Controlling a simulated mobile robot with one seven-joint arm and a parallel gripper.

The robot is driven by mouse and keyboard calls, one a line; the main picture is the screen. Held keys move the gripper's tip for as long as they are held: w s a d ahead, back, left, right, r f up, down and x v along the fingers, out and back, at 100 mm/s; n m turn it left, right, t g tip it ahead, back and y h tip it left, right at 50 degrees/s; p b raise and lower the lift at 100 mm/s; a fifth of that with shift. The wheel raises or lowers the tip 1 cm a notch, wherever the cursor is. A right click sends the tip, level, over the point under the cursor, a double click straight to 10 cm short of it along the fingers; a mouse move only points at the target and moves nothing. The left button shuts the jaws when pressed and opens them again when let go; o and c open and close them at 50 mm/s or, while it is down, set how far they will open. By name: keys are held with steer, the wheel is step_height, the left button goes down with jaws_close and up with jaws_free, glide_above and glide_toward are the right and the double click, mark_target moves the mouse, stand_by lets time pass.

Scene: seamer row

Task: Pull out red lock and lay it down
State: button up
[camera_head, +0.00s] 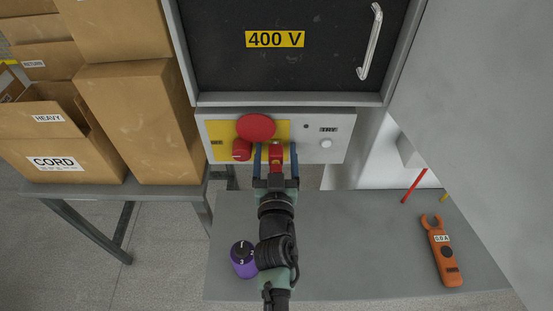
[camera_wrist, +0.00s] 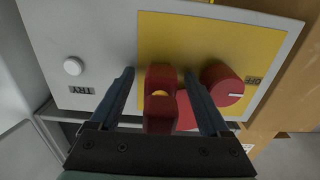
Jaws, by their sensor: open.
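The red lock (camera_head: 277,153) is at the lower edge of the yellow plate on the control panel, below a large red disc. In the wrist view the red lock (camera_wrist: 160,112) is a red block with a small yellow spot in its middle. My gripper (camera_head: 275,148) is open, with one blue finger on each side of the lock. In the wrist view my gripper (camera_wrist: 159,78) shows a gap between each finger and the lock. How the lock is seated in the panel is hidden.
A red knob (camera_head: 242,150) sits close left of my fingers, and the red disc (camera_head: 256,126) just above. The grey bench (camera_head: 340,250) below has clear room in its middle, between a purple numbered object (camera_head: 243,262) and an orange clamp meter (camera_head: 443,255). Cartons (camera_head: 140,110) stand left.

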stand_by(0.5)
jaws_close()
stand_by(0.3)
steer(key=shift+s+f, duration=0.1)
steer(key=shift+s, duration=2.85)
